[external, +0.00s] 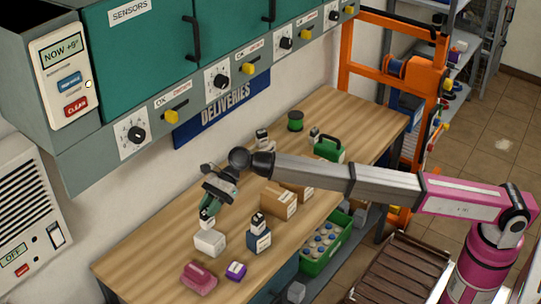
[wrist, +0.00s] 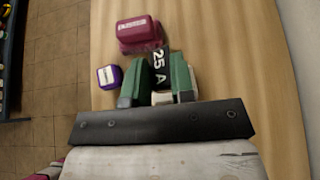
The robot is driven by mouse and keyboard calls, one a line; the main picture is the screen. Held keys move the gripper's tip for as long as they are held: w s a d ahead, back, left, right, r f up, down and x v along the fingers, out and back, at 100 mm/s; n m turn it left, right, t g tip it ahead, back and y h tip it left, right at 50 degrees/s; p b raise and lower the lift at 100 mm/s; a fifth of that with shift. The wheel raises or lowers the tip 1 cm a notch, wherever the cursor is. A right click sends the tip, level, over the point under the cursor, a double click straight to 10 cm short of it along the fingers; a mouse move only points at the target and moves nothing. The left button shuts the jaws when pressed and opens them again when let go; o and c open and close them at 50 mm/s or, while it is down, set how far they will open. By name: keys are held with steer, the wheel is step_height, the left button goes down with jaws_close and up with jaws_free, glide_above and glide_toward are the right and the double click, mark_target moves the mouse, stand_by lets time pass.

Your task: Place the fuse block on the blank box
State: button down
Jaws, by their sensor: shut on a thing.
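The fuse block (external: 207,222), pale with a dark part, is held between the green fingers of my gripper (external: 211,208). In the wrist view the fuse block (wrist: 160,68) shows a black face marked "25 A" between the two fingers (wrist: 157,88). A plain white box (external: 210,243), which looks like the blank box, stands on the wooden bench directly below the fuse block. The fuse block's lower end is at or just above the box top; I cannot tell whether they touch. The white box is mostly hidden in the wrist view.
A pink case (external: 199,278) and a small purple box (external: 236,270) lie nearby at the front. A blue box (external: 258,238) with a device on top stands to the right, with cardboard boxes (external: 278,203) beyond. The bench (external: 150,250) is clear at left.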

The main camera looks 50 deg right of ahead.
steer(key=shift+w+f, duration=0.1)
steer(key=shift+f, duration=1.95)
steer(key=shift+f, duration=0.1)
steer(key=c, duration=1)
jaws_free()
steer(key=shift+d, duration=0.1)
steer(key=v, duration=1.2)
